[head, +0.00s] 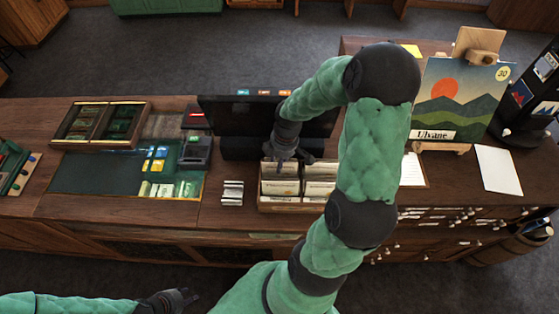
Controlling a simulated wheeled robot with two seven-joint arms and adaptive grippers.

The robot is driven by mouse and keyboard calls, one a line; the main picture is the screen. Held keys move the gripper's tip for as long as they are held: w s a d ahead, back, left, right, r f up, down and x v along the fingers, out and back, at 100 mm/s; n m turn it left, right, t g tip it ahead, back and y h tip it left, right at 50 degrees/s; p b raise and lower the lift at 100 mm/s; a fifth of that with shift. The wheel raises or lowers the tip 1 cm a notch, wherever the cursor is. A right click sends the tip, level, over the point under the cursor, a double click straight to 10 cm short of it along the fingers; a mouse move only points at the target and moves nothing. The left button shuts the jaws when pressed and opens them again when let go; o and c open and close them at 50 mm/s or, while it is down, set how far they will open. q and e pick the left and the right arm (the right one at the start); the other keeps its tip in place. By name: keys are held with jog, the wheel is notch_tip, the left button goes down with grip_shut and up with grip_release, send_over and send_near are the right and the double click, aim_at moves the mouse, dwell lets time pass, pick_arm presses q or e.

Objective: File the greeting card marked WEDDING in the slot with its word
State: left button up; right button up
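A wooden card box (291,208) with several compartments stands at the counter's front edge, holding pale cards and dividers. Their words are too small to read, so I cannot tell which card or slot says WEDDING. My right gripper (281,160) points down at the back left part of the box. Its fingers are dark and small against the box, and I cannot tell whether they are open or hold a card. My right arm hides part of the box's right side. My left gripper (183,298) is low in front of the counter, away from the box; its opening is unclear.
A black screen (230,112) stands behind the box. A small pale stack (232,192) lies left of it, with a card terminal (195,152) and a dark glass mat (90,175) further left. An easel painting (455,95) and white sheet (497,170) are right.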

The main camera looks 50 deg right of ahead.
notch_tip(320, 180, up, 12)
jog(key=s+d, duration=0.1)
dwell(0.7)
jog(key=shift+s+f, duration=0.1)
dwell(0.6)
